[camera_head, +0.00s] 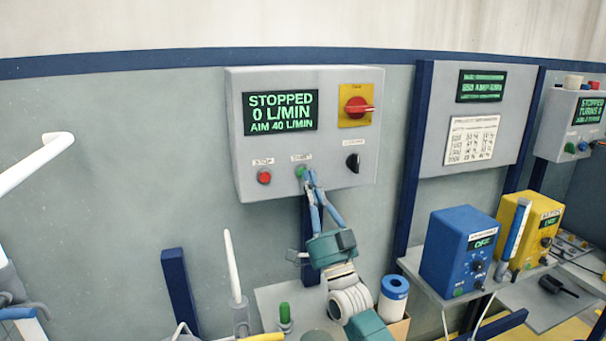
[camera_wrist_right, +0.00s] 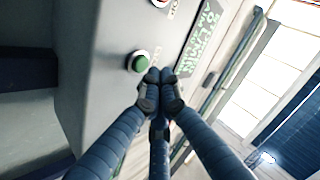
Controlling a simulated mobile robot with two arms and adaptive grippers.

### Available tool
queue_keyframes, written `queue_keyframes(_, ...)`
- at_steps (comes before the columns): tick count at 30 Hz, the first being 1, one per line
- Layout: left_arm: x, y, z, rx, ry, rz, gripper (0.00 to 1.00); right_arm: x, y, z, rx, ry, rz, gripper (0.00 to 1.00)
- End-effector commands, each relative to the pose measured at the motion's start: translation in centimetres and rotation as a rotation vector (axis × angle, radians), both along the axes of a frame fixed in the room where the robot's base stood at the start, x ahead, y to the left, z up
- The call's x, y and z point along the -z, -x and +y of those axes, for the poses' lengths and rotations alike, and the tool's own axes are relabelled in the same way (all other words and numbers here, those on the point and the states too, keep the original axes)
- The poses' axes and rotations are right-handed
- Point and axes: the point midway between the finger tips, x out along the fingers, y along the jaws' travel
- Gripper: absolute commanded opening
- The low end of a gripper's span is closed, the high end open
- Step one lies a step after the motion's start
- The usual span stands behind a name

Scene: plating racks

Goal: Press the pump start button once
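The control box (camera_head: 340,150) on the wall has a screen reading STOPPED, 0 L/MIN, AIM 40 L/MIN. Its green start button (camera_head: 300,172) sits to the right of the red stop button (camera_head: 264,177). My right gripper (camera_head: 310,178) is shut and empty, its blue fingers reaching up to the box beside the green button. In the right wrist view, the fingertips (camera_wrist_right: 160,80) are together, just beside the green button (camera_wrist_right: 138,62); I cannot tell whether they touch the box. I cannot make out my left gripper.
The box also carries a red rotary switch (camera_head: 357,107) on a yellow plate and a black knob (camera_head: 353,163). A blue power unit (camera_head: 455,250) and a yellow one (camera_head: 535,225) stand on a shelf at right. A blue-and-white roll (camera_head: 394,293) stands below the box.

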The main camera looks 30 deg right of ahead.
Motion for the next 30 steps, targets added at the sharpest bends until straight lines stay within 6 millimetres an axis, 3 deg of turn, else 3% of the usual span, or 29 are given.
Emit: queue_keyframes(30,0.5,-0.07,0.02,0.0,0.0,-0.001,0.4,0.01,-0.85,-0.17,0.0,0.0,0.001,0.0)
